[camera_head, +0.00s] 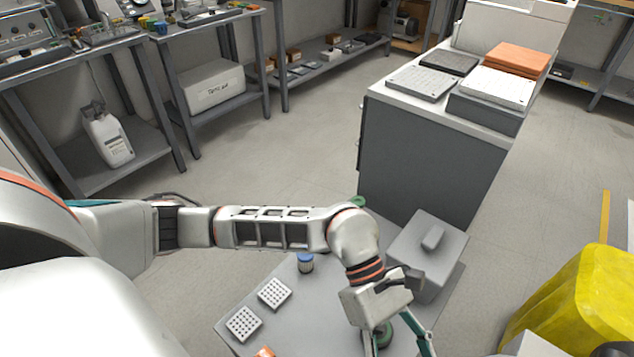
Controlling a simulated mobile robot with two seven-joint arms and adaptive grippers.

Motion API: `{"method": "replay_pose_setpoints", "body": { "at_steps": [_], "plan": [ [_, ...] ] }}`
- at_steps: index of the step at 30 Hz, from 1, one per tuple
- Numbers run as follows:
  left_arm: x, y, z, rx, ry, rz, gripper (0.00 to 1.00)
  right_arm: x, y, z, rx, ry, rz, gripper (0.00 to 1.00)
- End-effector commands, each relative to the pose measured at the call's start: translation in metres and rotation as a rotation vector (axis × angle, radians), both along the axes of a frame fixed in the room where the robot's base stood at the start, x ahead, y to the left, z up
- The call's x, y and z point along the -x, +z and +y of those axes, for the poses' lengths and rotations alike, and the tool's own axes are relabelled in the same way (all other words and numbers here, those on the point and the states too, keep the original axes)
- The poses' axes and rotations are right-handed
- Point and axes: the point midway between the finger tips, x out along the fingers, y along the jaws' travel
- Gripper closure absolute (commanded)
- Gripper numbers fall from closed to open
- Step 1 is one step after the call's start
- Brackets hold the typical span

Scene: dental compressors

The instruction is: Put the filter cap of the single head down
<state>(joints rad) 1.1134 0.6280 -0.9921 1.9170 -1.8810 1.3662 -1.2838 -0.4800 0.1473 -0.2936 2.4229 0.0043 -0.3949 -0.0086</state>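My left gripper (400,343) hangs over the low grey table (325,318) at the bottom of the head view. Its two fingers stand apart, but their tips run past the lower edge, so I cannot tell whether they hold anything. A dark green round part (381,333) shows beside the left finger; I cannot tell whether it touches it. No filter cap or single head can be made out for certain. My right gripper is not in view.
On the low table are a blue-lidded jar (305,262), two white perforated racks (274,293) and a grey box with a handled lid (443,243). A yellow bag (585,305) stands at right. A grey cabinet (425,150) stands behind. Floor at left is clear.

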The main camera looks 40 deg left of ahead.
Motion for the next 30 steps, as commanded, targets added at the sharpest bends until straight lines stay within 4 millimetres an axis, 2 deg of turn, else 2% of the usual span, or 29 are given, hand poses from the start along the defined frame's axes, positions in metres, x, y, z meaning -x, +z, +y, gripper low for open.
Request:
{"method": "replay_pose_setpoints", "body": {
  "at_steps": [1,3,7,11,12,15,17,20,23,24,28,29,30],
  "plan": [
    [0.022,0.015,-0.025,0.105,0.047,0.102,0.36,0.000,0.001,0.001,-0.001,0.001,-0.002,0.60],
    [0.042,0.042,-0.051,0.237,0.125,0.245,0.36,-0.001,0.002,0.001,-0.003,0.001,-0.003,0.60],
    [0.056,0.095,-0.079,0.463,0.293,0.541,0.36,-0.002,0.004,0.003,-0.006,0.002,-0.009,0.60],
    [0.047,0.139,-0.081,0.662,0.478,0.869,0.36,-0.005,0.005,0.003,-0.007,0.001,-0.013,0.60],
    [0.041,0.149,-0.077,0.718,0.537,0.976,0.36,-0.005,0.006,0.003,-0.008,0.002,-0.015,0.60],
    [0.021,0.162,-0.059,0.847,0.692,1.249,0.36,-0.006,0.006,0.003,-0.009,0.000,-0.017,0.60],
    [0.008,0.162,-0.043,0.917,0.786,1.419,0.36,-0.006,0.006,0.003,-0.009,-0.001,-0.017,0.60],
    [-0.010,0.147,-0.012,1.024,0.947,1.706,0.36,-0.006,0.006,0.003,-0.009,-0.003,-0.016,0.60],
    [-0.019,0.117,0.024,1.119,1.108,1.995,0.36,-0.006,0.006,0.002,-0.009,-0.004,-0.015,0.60],
    [-0.019,0.102,0.038,1.153,1.175,2.111,0.36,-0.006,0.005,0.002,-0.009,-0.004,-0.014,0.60],
    [-0.002,0.045,0.082,1.254,1.381,2.479,0.36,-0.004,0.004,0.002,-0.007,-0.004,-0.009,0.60],
    [0.005,0.033,0.091,-1.234,-1.383,-2.475,0.36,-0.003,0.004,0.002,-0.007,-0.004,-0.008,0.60],
    [0.016,0.017,0.100,-1.171,-1.336,-2.394,0.36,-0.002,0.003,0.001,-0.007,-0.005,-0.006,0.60]
  ]
}}
